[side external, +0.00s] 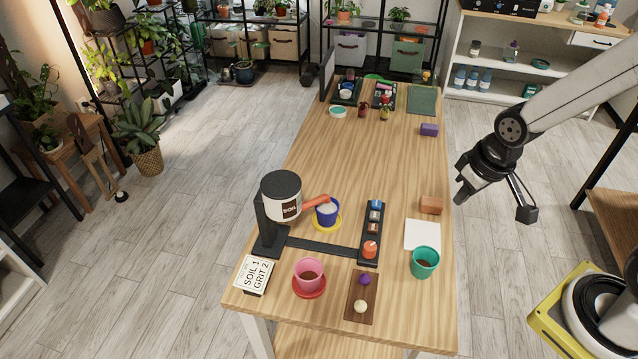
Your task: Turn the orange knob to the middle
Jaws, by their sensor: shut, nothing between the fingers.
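The orange knob (370,249) sits at the near end of a narrow black panel (363,224) on the wooden table. Small blue, white and brown tiles line the panel beyond it. The knob's pointing direction is too small to read. A black bar joins the panel to a dispenser (282,198) with a white drum and an orange spout, which points toward a blue pot (327,212) on a yellow saucer. My gripper (463,193) is shut and empty, above and off the table's right edge, well to the right of the knob and apart from it.
A teal pot (425,262), a white sheet (422,234) and a brown block (431,205) lie between the panel and my gripper. Near the front are a pink pot (309,272) on a red saucer, a dark wooden board (362,296) and a lettered card (254,275). The table's middle is clear.

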